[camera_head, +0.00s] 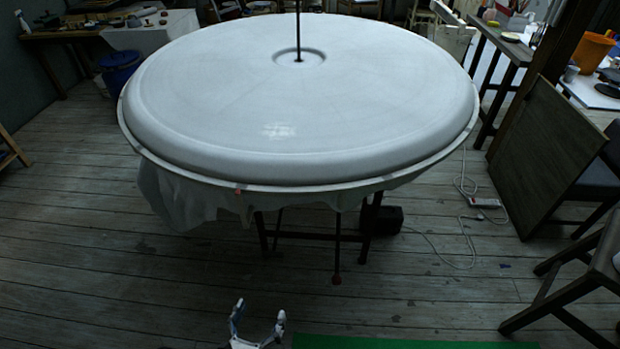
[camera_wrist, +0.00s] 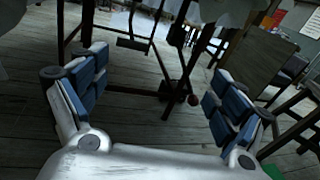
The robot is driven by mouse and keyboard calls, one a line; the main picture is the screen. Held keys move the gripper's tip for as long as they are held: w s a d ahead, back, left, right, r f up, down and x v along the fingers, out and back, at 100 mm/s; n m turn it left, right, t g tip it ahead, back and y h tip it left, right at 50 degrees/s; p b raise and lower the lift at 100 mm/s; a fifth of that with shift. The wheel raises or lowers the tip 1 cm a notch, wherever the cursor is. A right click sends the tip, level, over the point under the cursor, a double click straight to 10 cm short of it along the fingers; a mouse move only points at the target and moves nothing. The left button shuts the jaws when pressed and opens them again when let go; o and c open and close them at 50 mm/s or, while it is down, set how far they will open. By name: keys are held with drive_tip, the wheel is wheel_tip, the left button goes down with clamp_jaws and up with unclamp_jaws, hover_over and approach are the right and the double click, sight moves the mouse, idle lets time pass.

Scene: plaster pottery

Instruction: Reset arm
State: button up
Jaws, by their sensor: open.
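My gripper (camera_head: 258,322) shows at the bottom of the head view, low in front of the big round table. Its two fingers are spread apart with nothing between them. In the wrist view my gripper (camera_wrist: 150,95) is open, with blue-padded fingers at left and right. Beyond the fingers are the wooden floor and the dark legs of the table stand. The rest of my arm is hidden below the head view's edge.
A large white plaster disc (camera_head: 300,110) with a thin central rod rests on a dark stand. A brown board (camera_head: 545,150) leans at the right, near a dark stool (camera_head: 575,290). A white cable (camera_head: 468,235) lies on the floor. The left floor (camera_head: 90,270) is clear.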

drive_tip(key=w+d+r+m+g+h, duration=0.3)
drive_tip(key=d+r+m+g, duration=0.3)
drive_tip(key=r, duration=0.5)
drive_tip(key=w+d+r+m+g+h, duration=0.35)
drive_tip(key=d+r+m, duration=0.35)
drive_tip(key=r, duration=0.4)
drive_tip(key=s+d+r+m+g+y, duration=0.2)
drive_tip(key=s+d+r+m+g, duration=0.35)
drive_tip(key=d+r+m, duration=0.35)
drive_tip(key=s+d+r+m+t+y, duration=0.1)
drive_tip(key=s+d+r+m+y, duration=0.1)
drive_tip(key=s+r+m+y, duration=0.3)
drive_tip(key=s+d+r+m+t+y, duration=0.2)
drive_tip(key=s+r+m, duration=0.4)
drive_tip(key=s, duration=0.3)
drive_tip(key=shift+d+r+m+y, duration=0.3)
drive_tip(key=shift+d+r+y, duration=0.45)
drive_tip(key=shift+y, duration=0.6)
